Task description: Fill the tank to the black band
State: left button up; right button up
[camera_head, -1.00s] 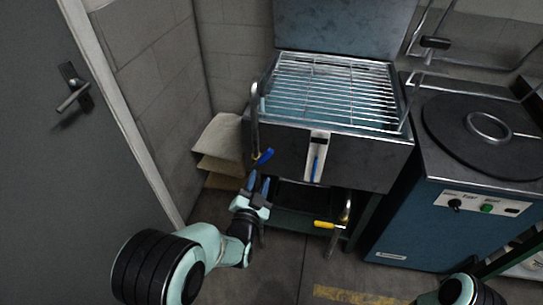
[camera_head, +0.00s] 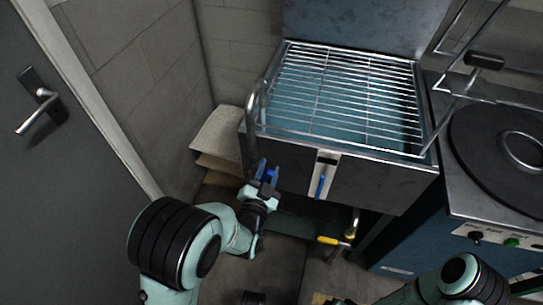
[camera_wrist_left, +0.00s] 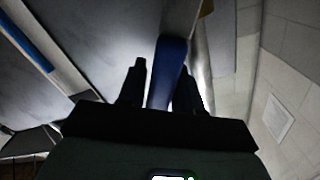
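The metal tank (camera_head: 395,190) has a wire rack (camera_head: 340,95) over bluish water. On its front is a pale sight gauge (camera_head: 331,184) with a black band (camera_head: 327,159) near its top. The gauge's blue column (camera_head: 321,186) ends below the band. A bent steel filling pipe (camera_head: 251,110) rises at the tank's left corner. My left gripper (camera_head: 267,174) is at the blue valve handle below this pipe. In the left wrist view the blue handle (camera_wrist_left: 168,70) lies between the fingers, with a small gap at the left finger. My right gripper is not visible; its arm enters at bottom right.
A yellow-handled valve (camera_head: 329,240) sits low under the tank. A blue hotplate cabinet (camera_head: 425,238) with a round black plate stands close on the right. A grey door (camera_head: 60,180) and block wall are at left. Brown stacked sheets (camera_head: 218,140) lie behind the tank's left side.

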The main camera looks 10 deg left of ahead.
pick_arm(q)
jog(key=shift+w, duration=0.3)
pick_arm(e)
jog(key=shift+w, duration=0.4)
pick_arm(q)
jog(key=shift+s, duration=0.1)
grip_shut()
jog(key=shift+d, duration=0.1)
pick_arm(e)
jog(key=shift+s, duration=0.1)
